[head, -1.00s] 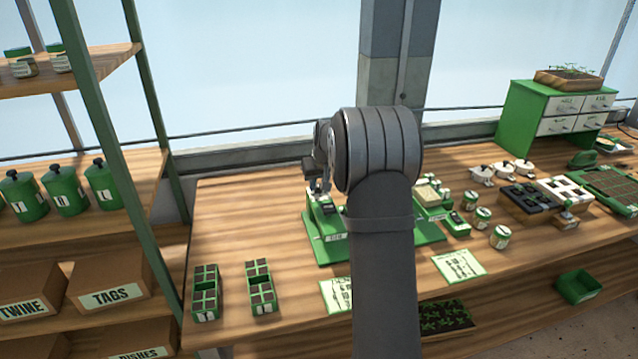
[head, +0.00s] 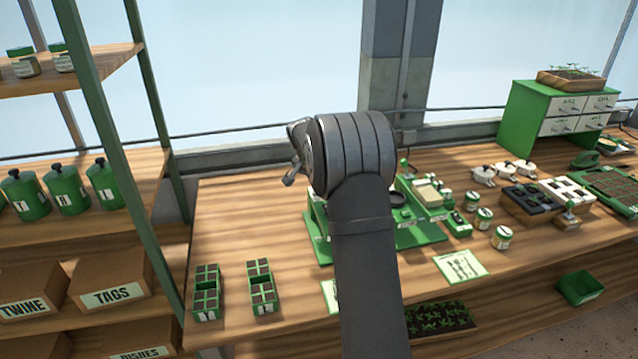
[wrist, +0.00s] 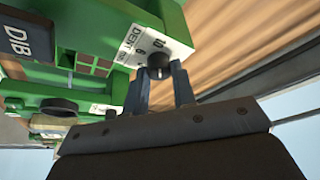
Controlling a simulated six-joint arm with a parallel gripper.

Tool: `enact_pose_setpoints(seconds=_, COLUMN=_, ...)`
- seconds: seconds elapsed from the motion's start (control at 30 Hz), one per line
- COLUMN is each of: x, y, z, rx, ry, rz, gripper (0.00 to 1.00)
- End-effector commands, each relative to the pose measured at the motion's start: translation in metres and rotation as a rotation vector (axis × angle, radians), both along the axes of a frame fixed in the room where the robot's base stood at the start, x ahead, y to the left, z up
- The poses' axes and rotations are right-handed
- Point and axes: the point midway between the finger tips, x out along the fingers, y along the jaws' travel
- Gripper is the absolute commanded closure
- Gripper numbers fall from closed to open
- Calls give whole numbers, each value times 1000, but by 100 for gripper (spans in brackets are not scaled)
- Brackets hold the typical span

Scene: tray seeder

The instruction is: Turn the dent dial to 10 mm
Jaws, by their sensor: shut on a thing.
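The dent dial (wrist: 159,60) is a small dark knob on a white plate (wrist: 143,43) marked DENT, with 6 and 10 readable beside it. The plate sits on the end of the green seeder, whose base also shows in the head view (head: 420,236). My gripper (wrist: 160,74) has one finger on each side of the knob and is shut on it. The knob's pointer is too small to read, so I cannot tell its exact setting. In the head view my own arm hides the dial and the fingers.
A dark block marked DIB (wrist: 28,38) is on the seeder near the dial. In the head view, seed jars (head: 484,218) and a printed card (head: 461,266) lie right of the seeder. Small cell trays (head: 207,292) stand front left.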

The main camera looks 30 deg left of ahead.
Motion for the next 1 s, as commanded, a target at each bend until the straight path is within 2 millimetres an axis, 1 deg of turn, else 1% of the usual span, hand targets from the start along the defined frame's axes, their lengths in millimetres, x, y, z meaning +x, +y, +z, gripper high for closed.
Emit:
enact_pose_setpoints(seconds=0.13, x=0, y=1, z=1, rx=1, ry=-2, rz=-63, gripper=99)
enact_pose_setpoints(seconds=0.33, x=0, y=1, z=1, rx=2, ry=-1, rz=-112, gripper=99)
enact_pose_setpoints(seconds=0.8, x=0, y=1, z=1, rx=2, ry=0, rz=-124, gripper=99)
enact_pose_setpoints(seconds=0.83, x=0, y=1, z=1, rx=2, ry=0, rz=-124, gripper=72)
enact_pose_setpoints(seconds=0.9, x=0, y=1, z=1, rx=2, ry=0, rz=-124, gripper=58)
enact_pose_setpoints(seconds=0.93, x=0, y=1, z=1, rx=2, ry=0, rz=-124, gripper=54)
enact_pose_setpoints(seconds=1.0, x=0, y=1, z=0, rx=2, ry=0, rz=-124, gripper=54)
